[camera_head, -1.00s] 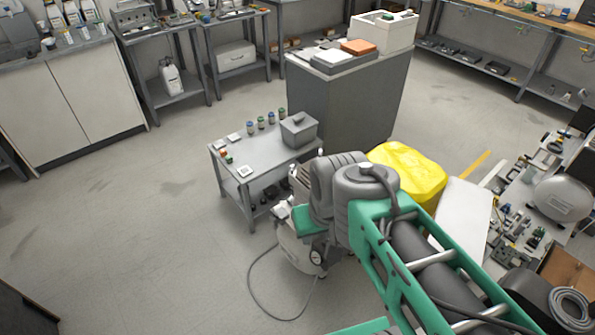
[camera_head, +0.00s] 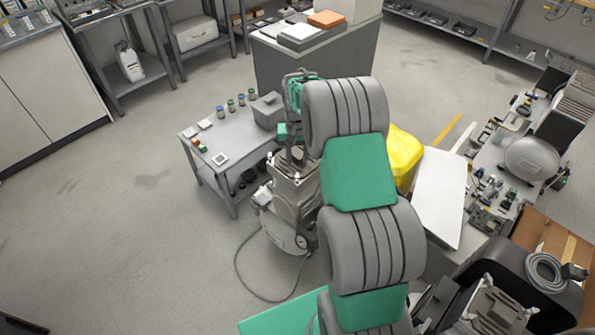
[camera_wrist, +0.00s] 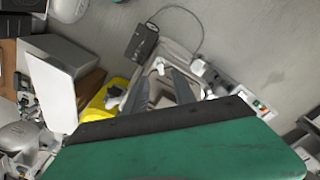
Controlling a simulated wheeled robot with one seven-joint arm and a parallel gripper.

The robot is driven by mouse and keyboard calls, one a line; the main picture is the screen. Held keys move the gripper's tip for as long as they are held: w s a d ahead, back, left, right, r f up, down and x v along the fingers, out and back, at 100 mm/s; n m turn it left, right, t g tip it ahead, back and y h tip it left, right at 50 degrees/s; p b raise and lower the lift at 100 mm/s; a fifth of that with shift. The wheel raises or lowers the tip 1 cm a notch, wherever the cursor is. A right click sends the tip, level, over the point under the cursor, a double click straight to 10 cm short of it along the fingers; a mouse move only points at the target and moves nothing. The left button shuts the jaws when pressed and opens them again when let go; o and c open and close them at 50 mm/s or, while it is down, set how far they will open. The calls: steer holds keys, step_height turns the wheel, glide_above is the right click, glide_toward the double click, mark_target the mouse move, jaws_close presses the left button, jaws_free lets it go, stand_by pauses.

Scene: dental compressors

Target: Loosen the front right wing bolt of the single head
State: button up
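The compressor (camera_head: 291,205) stands on the floor beside the small grey table, its single grey head (camera_head: 296,188) on top of a pale tank. Small white knobs stand at the head's corners; one shows in the wrist view (camera_wrist: 160,65). I cannot tell for sure which one is the front right wing bolt. My gripper (camera_head: 296,158) is above the head, pointing down. In the wrist view its two dark fingers (camera_wrist: 161,78) are spread with nothing held between them. They overlap the head in that view; contact cannot be told. My arm hides part of the compressor's right side.
A small grey table (camera_head: 215,175) with jars and a grey box (camera_head: 268,110) stands behind left. A yellow bag (camera_head: 403,158) and a white panel (camera_head: 440,195) are to the right. A hose (camera_head: 240,275) lies on the floor. The left floor is clear.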

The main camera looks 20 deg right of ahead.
mark_target(297, 176)
step_height(297, 176, down, 7)
steer(key=shift+f+p, duration=0.2)
steer(key=shift+p, duration=0.45)
steer(key=shift+c, duration=0.3)
jaws_close()
